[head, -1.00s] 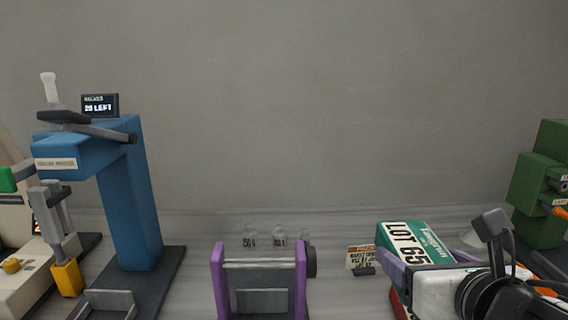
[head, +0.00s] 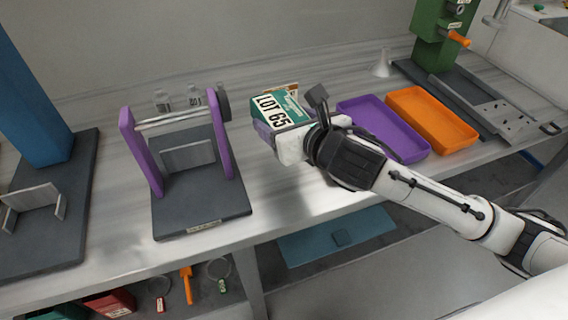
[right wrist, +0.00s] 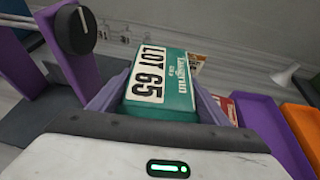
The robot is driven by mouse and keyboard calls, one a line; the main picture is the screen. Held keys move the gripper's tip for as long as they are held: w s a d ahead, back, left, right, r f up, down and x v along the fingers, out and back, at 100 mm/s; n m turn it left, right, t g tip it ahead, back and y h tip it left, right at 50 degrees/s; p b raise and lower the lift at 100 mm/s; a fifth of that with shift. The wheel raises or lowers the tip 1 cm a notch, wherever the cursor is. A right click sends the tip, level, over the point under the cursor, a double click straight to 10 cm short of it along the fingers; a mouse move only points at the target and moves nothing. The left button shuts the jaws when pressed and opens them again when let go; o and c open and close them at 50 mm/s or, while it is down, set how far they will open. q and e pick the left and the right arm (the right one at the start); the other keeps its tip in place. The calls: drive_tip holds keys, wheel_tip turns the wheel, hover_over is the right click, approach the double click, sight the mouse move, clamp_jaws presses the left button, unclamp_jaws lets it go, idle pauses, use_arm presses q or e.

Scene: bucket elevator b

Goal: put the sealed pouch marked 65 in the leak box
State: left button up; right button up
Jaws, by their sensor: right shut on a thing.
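The green pouch with a white LOT 65 label (head: 277,112) is in my right gripper (head: 268,132), above the bench in the head view. In the right wrist view the pouch (right wrist: 160,84) sits between the two purple fingers, its label facing up. The gripper is shut on it. My left gripper is not in view. I cannot tell which thing is the leak box; no label of that name is readable.
A purple-sided stand with a roller (head: 200,190) is left of the pouch. A purple tray (head: 385,128) and an orange tray (head: 432,118) lie to the right. Small glass bottles (head: 163,100) and a white funnel (head: 381,64) stand behind. A green press (head: 440,35) is at the back right.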

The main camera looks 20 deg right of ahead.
wheel_tip(320, 180, down, 5)
drive_tip(key=shift+f+b, duration=0.1)
drive_tip(key=shift+b, duration=0.45)
drive_tip(key=shift+f, duration=2.2)
drive_tip(key=shift+f, duration=0.2)
drive_tip(key=o, duration=0.8)
drive_tip(key=shift+o, duration=0.2)
